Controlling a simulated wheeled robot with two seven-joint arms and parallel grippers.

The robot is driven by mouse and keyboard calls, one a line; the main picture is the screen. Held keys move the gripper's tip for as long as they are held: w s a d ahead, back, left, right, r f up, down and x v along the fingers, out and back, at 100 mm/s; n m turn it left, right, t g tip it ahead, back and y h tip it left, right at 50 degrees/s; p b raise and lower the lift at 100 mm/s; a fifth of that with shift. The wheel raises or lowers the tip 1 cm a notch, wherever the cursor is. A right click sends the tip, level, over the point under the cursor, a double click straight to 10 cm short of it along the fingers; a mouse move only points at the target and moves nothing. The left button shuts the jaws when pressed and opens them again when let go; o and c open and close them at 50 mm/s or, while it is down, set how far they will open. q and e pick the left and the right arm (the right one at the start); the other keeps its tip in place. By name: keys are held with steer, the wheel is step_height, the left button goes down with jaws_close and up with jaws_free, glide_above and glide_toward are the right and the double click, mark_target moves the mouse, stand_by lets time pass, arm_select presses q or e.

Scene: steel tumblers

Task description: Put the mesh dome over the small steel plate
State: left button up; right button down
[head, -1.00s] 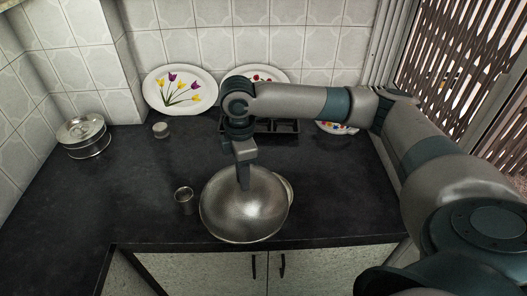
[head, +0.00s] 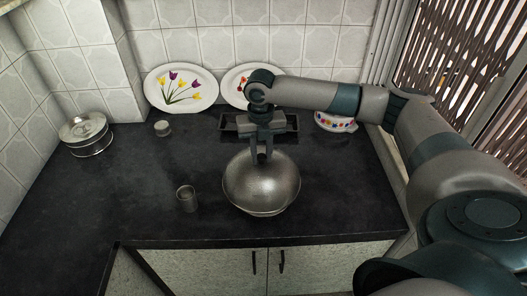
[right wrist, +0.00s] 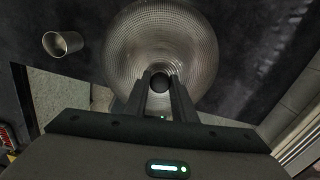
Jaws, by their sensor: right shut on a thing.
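The mesh dome (head: 261,187) is a shiny, rounded grey cover above the dark counter, near the middle of the head view. My right gripper (head: 262,157) is shut on the knob at its top, and the dome hangs below the fingers. In the right wrist view the dome (right wrist: 160,40) spreads beyond the fingertips (right wrist: 160,82), with the dark round knob between them. I cannot make out the small steel plate; the dome covers the place where its rim showed. I cannot tell whether the dome touches the counter. My left gripper is not in view.
A steel tumbler (head: 187,198) stands left of the dome; it also shows in the right wrist view (right wrist: 62,43). A small cup (head: 162,128), a stacked steel container (head: 86,136), a dark tray (head: 236,123) and patterned plates (head: 181,88) stand farther back.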

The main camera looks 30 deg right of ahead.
mark_target(264, 165)
steer(key=shift+w+d+f+n, duration=0.15)
steer(key=shift+d+n, duration=0.35)
steer(key=shift+n, duration=0.2)
steer(key=shift+p, duration=0.6)
steer(key=shift+f+b, duration=0.85)
steer(key=shift+f, duration=1.7)
steer(key=shift+f+b, duration=0.45)
steer(key=shift+f, duration=1.75)
steer(key=c, duration=1.4)
jaws_free()
